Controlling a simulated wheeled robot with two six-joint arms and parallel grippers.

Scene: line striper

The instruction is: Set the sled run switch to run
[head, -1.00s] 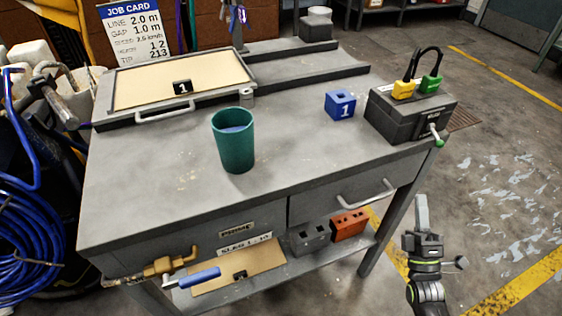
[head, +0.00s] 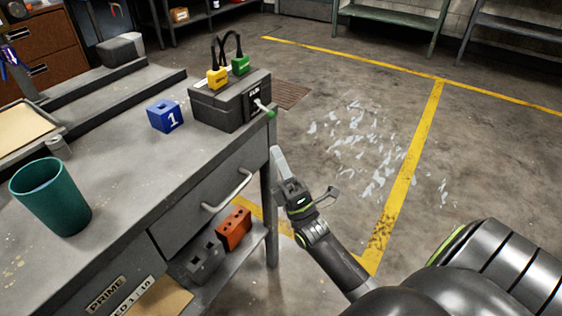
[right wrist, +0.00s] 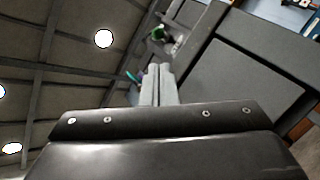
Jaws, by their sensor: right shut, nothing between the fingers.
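The sled run switch appears to be the lever with a green tip (head: 270,112) on the right end of the dark grey box (head: 230,103), at the bench's far right corner. Its label is too small to read fully. My right gripper (head: 278,158) is shut and empty, beside the bench's right end, below and in front of the lever and apart from it. In the right wrist view the shut fingers (right wrist: 158,85) point up toward a green tip (right wrist: 160,34) near the bench edge. My left gripper is not in view.
The box carries a yellow plug (head: 217,78) and a green plug (head: 240,65) with black cable. A blue block marked 1 (head: 165,116) and a green cup (head: 50,197) stand on the bench. A drawer handle (head: 228,190) sticks out near my right arm. The floor to the right is clear.

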